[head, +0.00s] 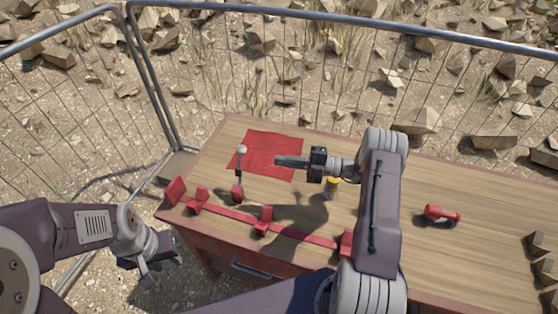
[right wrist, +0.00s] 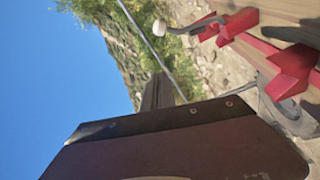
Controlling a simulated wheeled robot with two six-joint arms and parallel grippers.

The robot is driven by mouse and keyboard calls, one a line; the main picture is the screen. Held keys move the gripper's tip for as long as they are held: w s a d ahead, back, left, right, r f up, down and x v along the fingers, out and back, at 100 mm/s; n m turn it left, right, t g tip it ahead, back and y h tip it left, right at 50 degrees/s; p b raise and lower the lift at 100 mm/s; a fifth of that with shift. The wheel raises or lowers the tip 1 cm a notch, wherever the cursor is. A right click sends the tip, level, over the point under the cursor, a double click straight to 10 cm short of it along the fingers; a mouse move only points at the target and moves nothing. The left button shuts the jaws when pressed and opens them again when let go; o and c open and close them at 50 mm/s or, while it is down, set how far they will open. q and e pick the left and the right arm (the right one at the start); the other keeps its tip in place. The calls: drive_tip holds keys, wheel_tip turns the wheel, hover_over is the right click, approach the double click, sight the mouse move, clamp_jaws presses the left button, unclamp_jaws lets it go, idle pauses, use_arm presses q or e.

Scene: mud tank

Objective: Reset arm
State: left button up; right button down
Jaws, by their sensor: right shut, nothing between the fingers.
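My right arm reaches across the wooden table (head: 400,265). Its gripper (head: 278,161) is shut and empty, and points left above the red square mat (head: 268,150). In the right wrist view a large dark part of my gripper (right wrist: 160,135) fills the lower part. My left gripper (head: 150,270) hangs low at the left, off the table's front left corner. Its fingers are small and dim, so I cannot tell whether they are open.
A red rail (head: 290,231) with several brackets runs along the front edge. Wire fence (head: 330,60) stands behind.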

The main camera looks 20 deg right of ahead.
drive_tip(key=shift+w+f, duration=0.15)
drive_tip(key=shift+w, duration=0.05)
